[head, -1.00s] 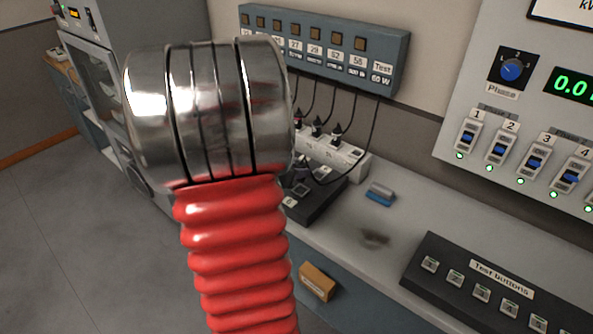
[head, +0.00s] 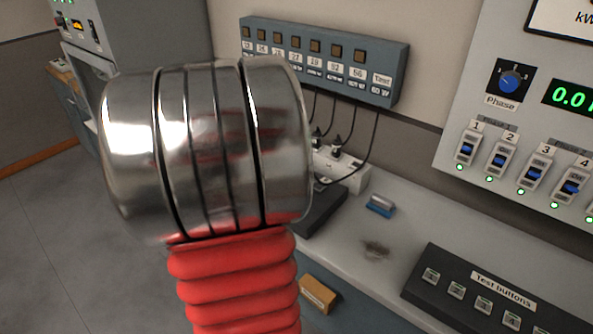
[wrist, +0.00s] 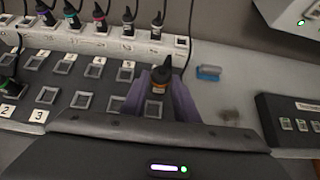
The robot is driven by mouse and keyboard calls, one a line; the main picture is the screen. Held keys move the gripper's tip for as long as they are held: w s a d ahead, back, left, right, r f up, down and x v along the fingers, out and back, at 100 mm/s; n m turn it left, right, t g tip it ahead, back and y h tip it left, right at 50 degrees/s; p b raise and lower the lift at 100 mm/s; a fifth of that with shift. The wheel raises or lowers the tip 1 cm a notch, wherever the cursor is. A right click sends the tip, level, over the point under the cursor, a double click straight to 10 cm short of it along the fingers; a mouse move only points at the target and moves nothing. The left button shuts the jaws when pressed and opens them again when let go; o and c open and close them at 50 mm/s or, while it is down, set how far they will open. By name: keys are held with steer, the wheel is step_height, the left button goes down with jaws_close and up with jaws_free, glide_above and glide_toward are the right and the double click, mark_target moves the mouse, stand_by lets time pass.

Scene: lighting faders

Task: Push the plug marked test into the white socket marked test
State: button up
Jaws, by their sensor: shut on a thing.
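In the wrist view my gripper (wrist: 160,88) has its purple fingers shut on a black plug (wrist: 157,77) with an orange band and a pale label too small to read. The plug stands roughly upright over the right end of the dark holder board (wrist: 60,95). The white socket strip (wrist: 75,42) lies just beyond it. Its right-end socket (wrist: 181,42) looks empty and sits beyond and slightly right of the held plug, apart from it. In the head view my arm hides the gripper and plug; the right end of the strip (head: 345,172) shows.
Several plugs with cords stand in the strip left of the empty socket. A blue box (head: 320,60) with a "Test" label hangs above, cords running down from it. A blue-grey block (head: 380,206) and a black button panel (head: 480,290) lie on the bench (head: 350,235).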

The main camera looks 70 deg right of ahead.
steer(key=shift+r, duration=1.3)
steer(key=s+d, duration=1.4)
steer(key=d, duration=0.3)
steer(key=shift+s+d, duration=0.3)
steer(key=shift+d, duration=0.05)
stand_by(1.0)
steer(key=shift+f, duration=0.1)
steer(key=shift+f, duration=2.15)
steer(key=shift+f, duration=1.25)
